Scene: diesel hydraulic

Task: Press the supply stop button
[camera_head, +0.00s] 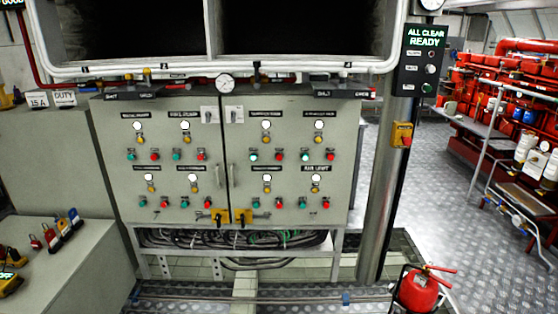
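A grey control cabinet (180,215) with two doors stands in the middle of the head view. Its doors carry groups of white lamps, yellow knobs, and green and red buttons, each group under a small label. The labels are too small to read surely, so I cannot tell which group is the supply one. A red button (330,156) sits at the upper right of the right door, and another red button (326,205) sits in the group below it. Neither of my grippers shows in this view.
A red fire extinguisher (420,290) stands on the floor at the front right. A metal post (385,190) bears a yellow box (402,134) and a lit "ALL CLEAR READY" panel (426,60). A grey bench (75,265) with padlocks is at the left. Checkered floor is open at the right.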

